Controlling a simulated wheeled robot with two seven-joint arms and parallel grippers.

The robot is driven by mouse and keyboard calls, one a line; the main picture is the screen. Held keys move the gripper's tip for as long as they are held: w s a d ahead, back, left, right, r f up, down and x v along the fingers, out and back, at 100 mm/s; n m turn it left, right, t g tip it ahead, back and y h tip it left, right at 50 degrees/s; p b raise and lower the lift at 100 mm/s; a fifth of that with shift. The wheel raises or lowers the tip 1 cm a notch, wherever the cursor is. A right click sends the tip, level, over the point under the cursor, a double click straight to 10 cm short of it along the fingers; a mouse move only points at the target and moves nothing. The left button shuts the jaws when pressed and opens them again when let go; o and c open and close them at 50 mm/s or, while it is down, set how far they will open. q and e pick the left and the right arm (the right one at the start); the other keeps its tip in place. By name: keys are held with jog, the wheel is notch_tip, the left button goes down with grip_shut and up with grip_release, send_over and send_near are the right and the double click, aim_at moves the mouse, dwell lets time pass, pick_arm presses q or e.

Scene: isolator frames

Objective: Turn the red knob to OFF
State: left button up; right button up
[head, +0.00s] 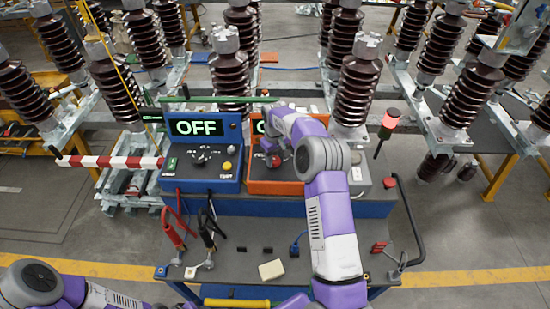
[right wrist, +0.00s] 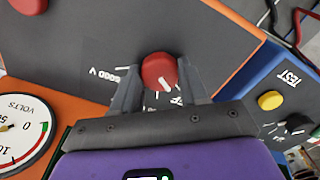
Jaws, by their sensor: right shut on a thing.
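The red knob (right wrist: 160,70) sits on the dark sloping panel of an orange box (head: 276,186). In the right wrist view it is between the two fingers of my right gripper (right wrist: 160,88), which is shut on it. A pale pointer line shows on the knob, with white marks around it; most of the lettering is hard to read. In the head view my right gripper (head: 276,157) covers much of the panel and part of the lit display (head: 259,127), so its word is cut off. My left arm shows at the lower left; its gripper is out of the frame.
A blue box (head: 230,150) with a display reading OFF and a yellow TEST button (right wrist: 270,100) stands to the left. A volts gauge (right wrist: 18,135) is on the orange box. Red and black clamps (head: 172,234) lie on the left of the bench. Ribbed insulators (head: 228,75) stand behind.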

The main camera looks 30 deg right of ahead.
aim_at(275, 160)
jog(key=shift+r+n, duration=0.1)
jog(key=shift+n, duration=0.3)
jog(key=o, duration=1.1)
jog(key=shift+c, duration=0.2)
notch_tip(275, 160, up, 8)
jog(key=shift+f, duration=0.25)
